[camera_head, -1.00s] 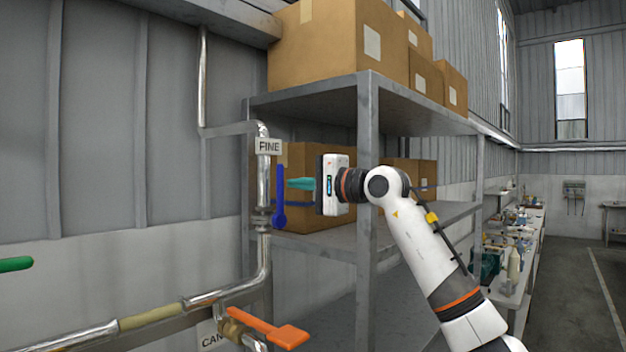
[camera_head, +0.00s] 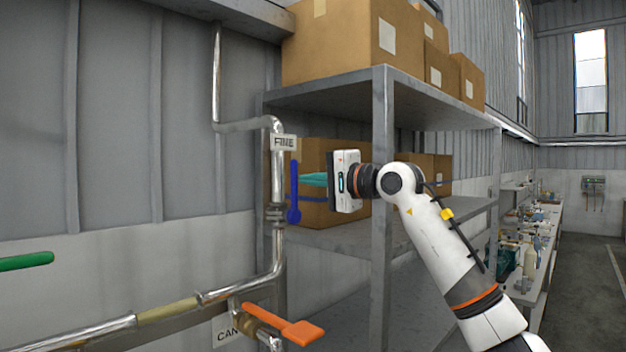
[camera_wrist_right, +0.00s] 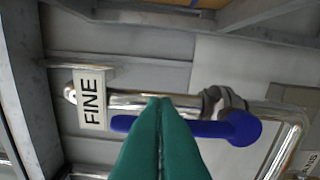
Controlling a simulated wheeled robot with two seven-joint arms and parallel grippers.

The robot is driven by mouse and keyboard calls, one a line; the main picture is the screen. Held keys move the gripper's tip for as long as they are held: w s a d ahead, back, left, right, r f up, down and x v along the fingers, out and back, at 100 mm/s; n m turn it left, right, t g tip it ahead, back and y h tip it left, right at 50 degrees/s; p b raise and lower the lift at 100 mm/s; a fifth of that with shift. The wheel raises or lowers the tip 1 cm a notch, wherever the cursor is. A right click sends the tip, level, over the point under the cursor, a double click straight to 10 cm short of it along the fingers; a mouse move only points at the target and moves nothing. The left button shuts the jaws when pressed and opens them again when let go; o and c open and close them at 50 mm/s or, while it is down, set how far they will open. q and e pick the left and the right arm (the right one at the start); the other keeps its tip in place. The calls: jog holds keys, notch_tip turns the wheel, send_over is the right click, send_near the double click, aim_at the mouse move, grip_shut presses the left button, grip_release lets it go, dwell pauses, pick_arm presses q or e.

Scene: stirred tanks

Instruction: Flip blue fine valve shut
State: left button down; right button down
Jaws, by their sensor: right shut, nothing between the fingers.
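The blue fine valve handle (camera_head: 294,198) hangs upright along the vertical metal pipe (camera_head: 277,170), below the FINE label (camera_head: 284,143). In the right wrist view the blue handle (camera_wrist_right: 228,129) lies along the pipe, partly hidden behind the fingers, with its round hub at the right. My right gripper (camera_head: 304,180) points left at the handle's upper part, with its teal fingers shut and empty. In the right wrist view the shut fingertips (camera_wrist_right: 159,101) overlap the handle's narrow end; I cannot tell whether they touch it. My left gripper is not in view.
A metal shelf (camera_head: 383,200) with cardboard boxes (camera_head: 335,45) stands behind and around my right arm. An orange handle (camera_head: 285,325) sits on the lower pipe, and a green handle (camera_head: 25,261) is at the far left.

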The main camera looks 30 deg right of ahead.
aim_at(295, 182)
jog(key=shift+a, duration=0.1)
jog(key=a+n, duration=0.1)
jog(key=n, duration=0.1)
jog(key=s+a+n+p, duration=0.1)
jog(key=n, duration=0.1)
jog(key=a+n, duration=0.2)
jog(key=shift+s+a+f+p, duration=0.1)
jog(key=shift+s+f+p, duration=0.05)
jog(key=shift+s+p, duration=0.15)
jog(key=s+a+f+n+b, duration=0.1)
jog(key=a+f+n+b, duration=0.2)
jog(key=a+f+n, duration=0.1)
jog(key=shift+s+a+f+n+h+b, duration=0.35)
jog(key=shift+f+n, duration=0.3)
jog(key=shift+n, duration=0.65)
jog(key=shift+w+f, duration=0.15)
